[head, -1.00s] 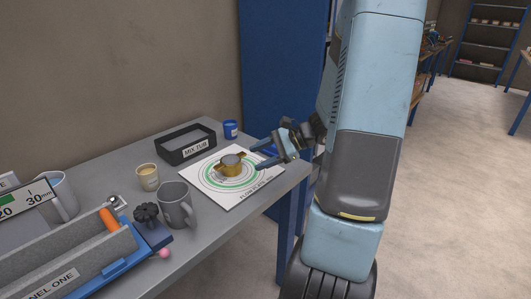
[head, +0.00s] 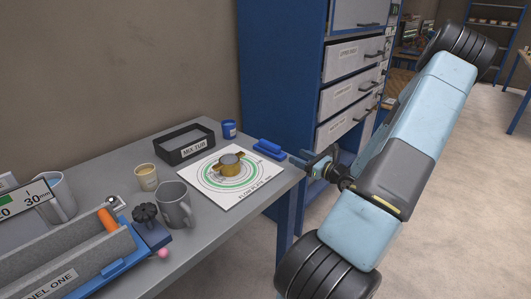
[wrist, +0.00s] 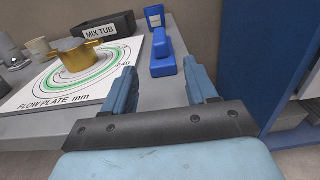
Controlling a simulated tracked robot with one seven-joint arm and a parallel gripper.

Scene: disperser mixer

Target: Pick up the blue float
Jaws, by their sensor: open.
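The blue float (head: 268,148) is a small blue block with a raised, grip-like top. It lies on the grey bench near its right edge, beside the flow plate's upper right corner. In the wrist view the blue float (wrist: 163,55) shows ahead of my fingertips, in line with the gap between them. My gripper (head: 306,163) is just off the bench's right edge, pointing toward the float. In the wrist view my gripper (wrist: 162,82) has its two blue fingers apart with nothing between them.
The white flow plate (head: 222,196) with a brass ring piece (head: 229,167) lies left of the float. A grey mug (head: 175,205) is farther left. A blue drawer cabinet (head: 285,70) stands beyond the bench.

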